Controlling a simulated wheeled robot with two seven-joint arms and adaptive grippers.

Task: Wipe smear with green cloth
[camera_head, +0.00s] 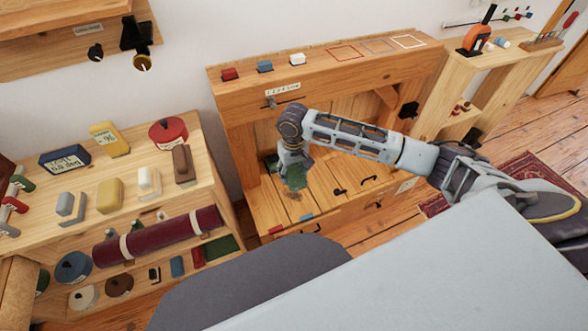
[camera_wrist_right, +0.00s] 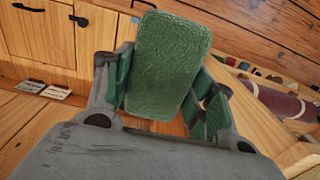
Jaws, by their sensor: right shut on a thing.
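My right gripper (camera_head: 292,172) reaches in from the right over the wooden bench, and its jaws are shut on the green cloth. In the head view the green cloth (camera_head: 296,177) hangs below the gripper, close above or on the bench's lower wooden surface (camera_head: 330,180); I cannot tell whether it touches. In the right wrist view the cloth (camera_wrist_right: 168,65) is a thick rounded green pad between the two fingers. My left gripper is out of view.
Red, blue and white blocks (camera_head: 265,66) stand on the bench's upper ledge. A shelf (camera_head: 120,225) at left holds boxes, blocks and a dark red roll (camera_head: 160,236). Black handles (camera_head: 368,181) lie right of the cloth. The boards between are mostly clear.

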